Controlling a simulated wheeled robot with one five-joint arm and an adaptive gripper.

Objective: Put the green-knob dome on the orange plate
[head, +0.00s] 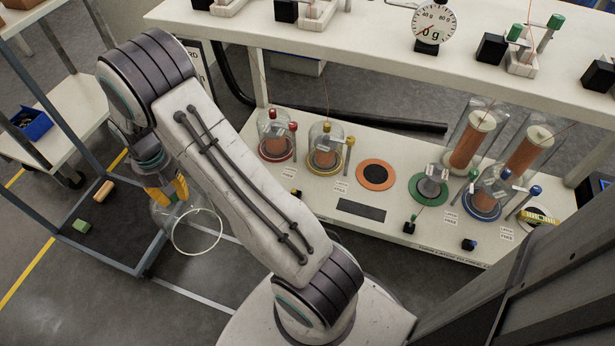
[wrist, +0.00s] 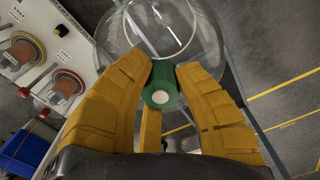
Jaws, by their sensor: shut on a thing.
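The green-knob dome is a clear glass bell (head: 196,230) with a pale rim, tilted and held in the air left of the bench. Its green knob (wrist: 160,88) sits between the yellow fingers of my gripper (wrist: 160,72) in the wrist view, and the glass (wrist: 205,40) extends beyond them. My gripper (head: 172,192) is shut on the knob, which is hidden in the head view. The orange plate (head: 361,176) lies on the bench's lower shelf, with a dark centre and nothing on it.
Domes with red (head: 276,135) and yellow (head: 326,145) knobs stand left of the orange plate. A green plate (head: 415,184) bearing a grey piece and a blue-knob dome (head: 487,195) stand right. The upper shelf (head: 370,40) overhangs behind. A black pad (head: 361,210) lies in front.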

